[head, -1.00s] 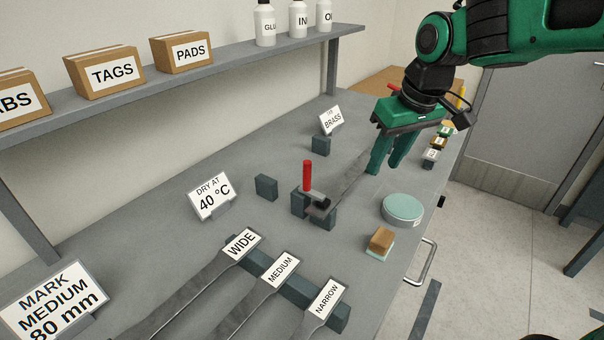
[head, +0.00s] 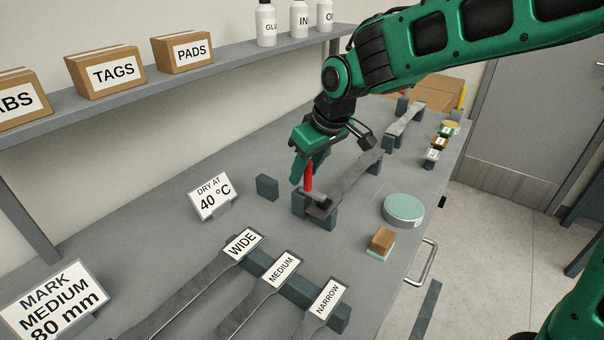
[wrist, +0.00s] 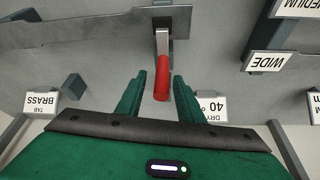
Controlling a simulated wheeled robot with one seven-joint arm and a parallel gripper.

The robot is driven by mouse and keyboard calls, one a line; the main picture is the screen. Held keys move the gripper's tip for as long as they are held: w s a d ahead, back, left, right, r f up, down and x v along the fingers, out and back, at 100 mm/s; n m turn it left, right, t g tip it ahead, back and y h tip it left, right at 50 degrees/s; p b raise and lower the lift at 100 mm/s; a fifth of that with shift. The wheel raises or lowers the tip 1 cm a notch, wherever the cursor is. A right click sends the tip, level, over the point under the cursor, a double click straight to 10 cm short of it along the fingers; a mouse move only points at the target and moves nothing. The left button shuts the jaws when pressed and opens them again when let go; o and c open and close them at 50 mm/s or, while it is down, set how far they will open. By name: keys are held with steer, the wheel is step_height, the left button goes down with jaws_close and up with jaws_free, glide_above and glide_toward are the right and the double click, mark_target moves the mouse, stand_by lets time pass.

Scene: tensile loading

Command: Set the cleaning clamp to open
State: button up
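The clamp has an upright red handle (head: 308,177) and a dark metal jaw (head: 318,203) over one end of a grey strip (head: 352,178) resting on dark blocks. In the wrist view the red handle (wrist: 162,79) lies between the two green fingers, with a gap on each side. My gripper (wrist: 160,88) is open around the handle and does not visibly touch it. In the head view my gripper (head: 302,172) is right behind the handle and partly overlaps it.
A "DRY AT 40 °C" sign (head: 212,197) and a dark block (head: 267,187) stand left of the clamp. A round teal-lidded tin (head: 403,209) and a wooden block (head: 381,240) are to the right. Labelled strips lie in front on a rack (head: 303,291).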

steer(key=shift+x, duration=0.8)
jaws_close()
